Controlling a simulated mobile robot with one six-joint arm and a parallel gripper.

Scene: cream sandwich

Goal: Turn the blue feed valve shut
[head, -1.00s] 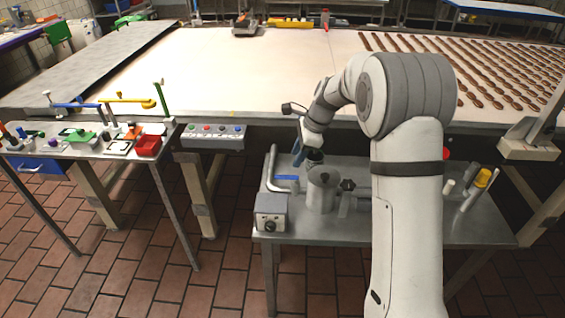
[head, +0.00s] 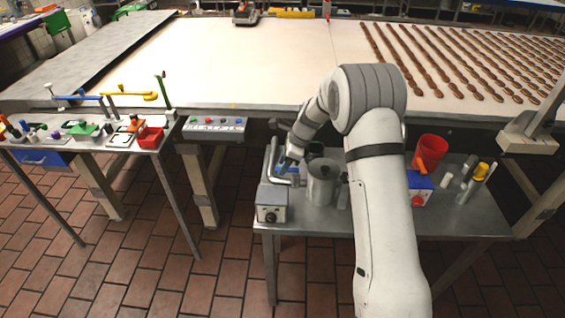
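The blue feed valve handle (head: 281,169) sits on a bent metal pipe (head: 271,158) at the left of the small steel table on the right. Only a little of its blue shows beside my gripper. My gripper (head: 288,168) is low over the handle, pointing down, at or very close to it. I cannot tell whether it touches the handle. Its fingers are small and partly hidden, so their opening does not show.
A grey box with a black knob (head: 271,204) and a metal pot (head: 321,182) stand close to my gripper. A red cup (head: 430,150) and a blue-and-white box (head: 419,190) stand right of my arm. The conveyor (head: 240,75) lies behind.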

